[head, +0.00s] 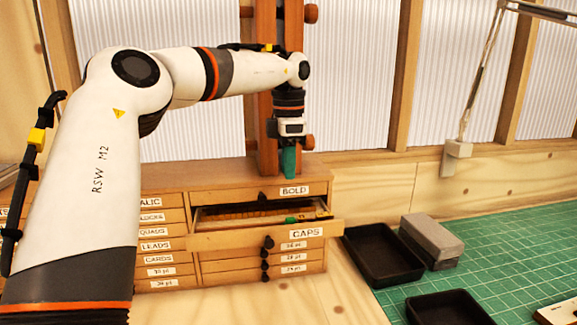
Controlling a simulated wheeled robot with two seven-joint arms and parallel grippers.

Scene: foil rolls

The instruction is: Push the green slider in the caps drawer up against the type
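The caps drawer (225,241) is pulled out of the wooden cabinet, its CAPS label on the front right. Inside lies brownish type (245,211), in the left and middle part. The small green slider (291,220) is to the right of the type; I cannot tell whether they touch. My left gripper (289,172) hangs pointing down above the cabinet top, behind and above the drawer, apart from the slider. Its teal tips look like one narrow block, so its opening is unclear. My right gripper is not in view.
The BOLD drawer (240,196) above is shut. Other labelled drawers (165,246) stand to the left and below. A black tray (382,255), a grey block (432,238) and another black tray (447,308) sit right, on or beside the green mat (510,255). A wooden post (266,120) stands behind my gripper.

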